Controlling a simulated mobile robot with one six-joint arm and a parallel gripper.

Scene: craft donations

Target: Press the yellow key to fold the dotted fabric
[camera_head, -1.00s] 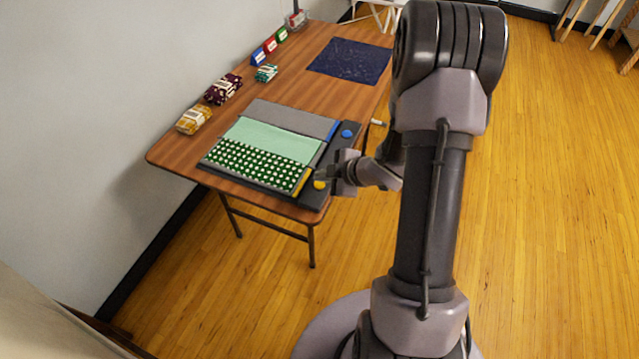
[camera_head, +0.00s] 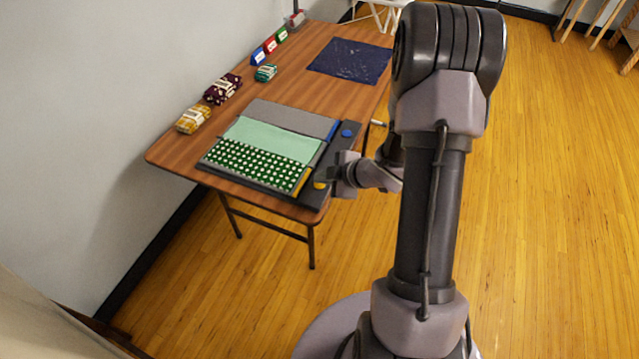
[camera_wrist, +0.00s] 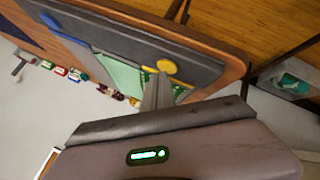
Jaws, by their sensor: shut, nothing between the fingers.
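The dotted fabric, green with white dots (camera_head: 262,165), lies on the near part of a grey folding board (camera_head: 290,123) on the table, beside a plain mint green area (camera_head: 270,139). A dark strip along the board's right side bears the yellow key (camera_head: 320,184) at its near end and a blue key (camera_head: 347,133) farther back. My gripper (camera_head: 325,176) is shut and empty, with its tips just over or at the yellow key; contact cannot be told. In the wrist view the yellow key (camera_wrist: 167,66) shows just beyond the shut fingers (camera_wrist: 157,80).
Folded yellow (camera_head: 192,120), maroon (camera_head: 222,89) and teal (camera_head: 266,73) fabric bundles lie along the wall side of the table (camera_head: 300,75). Small blue, red and green labelled blocks stand behind them. A navy cloth (camera_head: 350,61) lies flat at the far end.

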